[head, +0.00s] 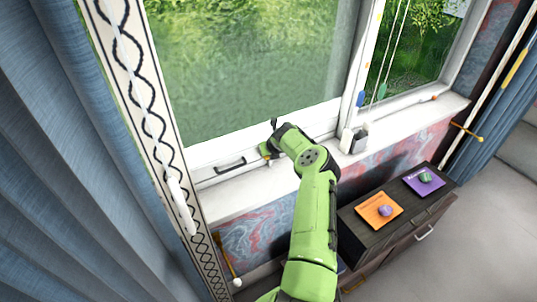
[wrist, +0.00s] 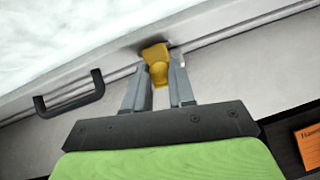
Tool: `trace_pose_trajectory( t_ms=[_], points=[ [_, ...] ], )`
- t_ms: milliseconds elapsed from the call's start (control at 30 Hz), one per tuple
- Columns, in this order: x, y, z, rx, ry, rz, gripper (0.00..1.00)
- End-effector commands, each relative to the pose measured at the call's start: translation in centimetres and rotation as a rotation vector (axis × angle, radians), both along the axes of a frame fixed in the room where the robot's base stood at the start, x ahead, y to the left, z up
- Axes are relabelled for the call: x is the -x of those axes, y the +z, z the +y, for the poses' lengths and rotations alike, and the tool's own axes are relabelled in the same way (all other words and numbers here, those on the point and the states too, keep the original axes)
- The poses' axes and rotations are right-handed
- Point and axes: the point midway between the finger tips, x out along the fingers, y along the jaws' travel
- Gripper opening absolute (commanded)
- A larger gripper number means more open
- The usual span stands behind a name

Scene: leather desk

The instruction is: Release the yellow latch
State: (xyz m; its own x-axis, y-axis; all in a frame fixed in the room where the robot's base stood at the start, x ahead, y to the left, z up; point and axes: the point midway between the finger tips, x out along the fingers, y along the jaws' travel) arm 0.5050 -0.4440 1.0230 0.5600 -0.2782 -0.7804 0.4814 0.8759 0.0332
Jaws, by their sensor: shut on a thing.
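The yellow latch (wrist: 156,58) sits on the lower rail of the white window frame, near the middle of the wrist view. My gripper (wrist: 159,82) has its two grey fingers on either side of the latch and is shut on it. In the head view my green arm reaches up to the window, with my gripper (head: 268,152) at the bottom rail. There the latch is mostly hidden by the gripper, so its exact position is hard to tell.
A dark handle (head: 230,165) is on the rail left of my gripper; it also shows in the wrist view (wrist: 69,95). A small container (head: 357,138) stands on the sill to the right. A dark cabinet (head: 365,236) below bears orange and purple squares. Blue curtains hang at both sides.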

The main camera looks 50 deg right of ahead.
Motion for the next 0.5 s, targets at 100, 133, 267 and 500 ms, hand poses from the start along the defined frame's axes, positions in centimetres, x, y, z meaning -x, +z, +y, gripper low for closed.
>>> trace_pose_trajectory(
  t_ms=[100,133,267,500],
  points=[
    [-0.25,0.22,-0.05,-0.005,0.001,0.022,0.00],
    [-0.24,0.24,-0.08,-0.007,0.000,0.028,0.00],
    [-0.27,0.26,-0.06,-0.013,0.001,0.041,0.00],
    [-0.27,0.26,-0.04,-0.014,0.002,0.044,0.00]
  ],
)
